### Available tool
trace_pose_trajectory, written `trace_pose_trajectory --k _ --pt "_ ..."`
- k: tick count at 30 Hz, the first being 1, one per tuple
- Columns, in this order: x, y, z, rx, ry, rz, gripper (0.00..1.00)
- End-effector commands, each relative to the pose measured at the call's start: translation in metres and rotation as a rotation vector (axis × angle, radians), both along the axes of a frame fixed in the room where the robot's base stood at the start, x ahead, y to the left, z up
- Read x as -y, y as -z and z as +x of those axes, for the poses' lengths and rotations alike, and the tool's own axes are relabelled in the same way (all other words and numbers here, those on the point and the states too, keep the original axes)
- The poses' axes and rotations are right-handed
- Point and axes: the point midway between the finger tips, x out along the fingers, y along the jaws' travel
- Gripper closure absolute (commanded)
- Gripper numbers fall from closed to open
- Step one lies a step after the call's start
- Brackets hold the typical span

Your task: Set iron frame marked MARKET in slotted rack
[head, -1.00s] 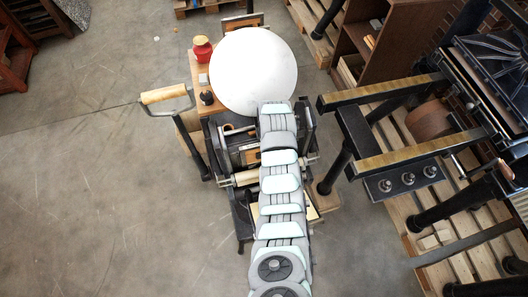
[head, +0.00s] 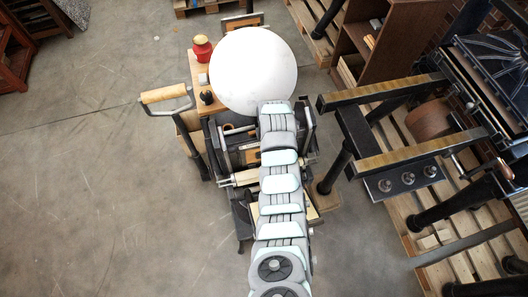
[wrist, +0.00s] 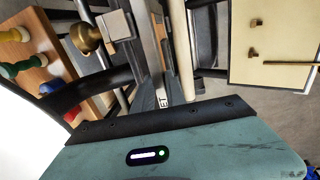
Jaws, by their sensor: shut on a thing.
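In the wrist view, the teal housing and black edge strip of my gripper (wrist: 162,112) fill the lower part. My gripper is shut on a narrow grey iron bar, which seems to be the iron frame (wrist: 157,60) seen nearly edge-on. A small white label with dark marks sits at its near end; I cannot read the word MARKET. The fingertips are hard to make out. In the head view, my own arm and a large white disc hide my gripper and the frame. I cannot make out the slotted rack for sure in either view.
A small hand press (head: 238,158) stands around and left of my arm, with a wooden-grip handle (head: 165,95). A red jar (head: 202,48) stands on a wooden board. A larger press (head: 400,120) on pallets is at right. A brass knob (wrist: 86,38) is close by. Floor at left is clear.

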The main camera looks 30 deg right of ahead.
Motion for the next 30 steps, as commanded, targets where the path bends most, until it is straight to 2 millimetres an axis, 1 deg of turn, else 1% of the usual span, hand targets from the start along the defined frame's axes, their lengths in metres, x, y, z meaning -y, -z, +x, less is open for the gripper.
trace_pose_trajectory --k 13,30 --pt "0.000 -0.003 0.002 0.005 0.000 -0.001 1.00" --pt "0.001 -0.020 0.003 0.007 0.000 -0.002 1.00"
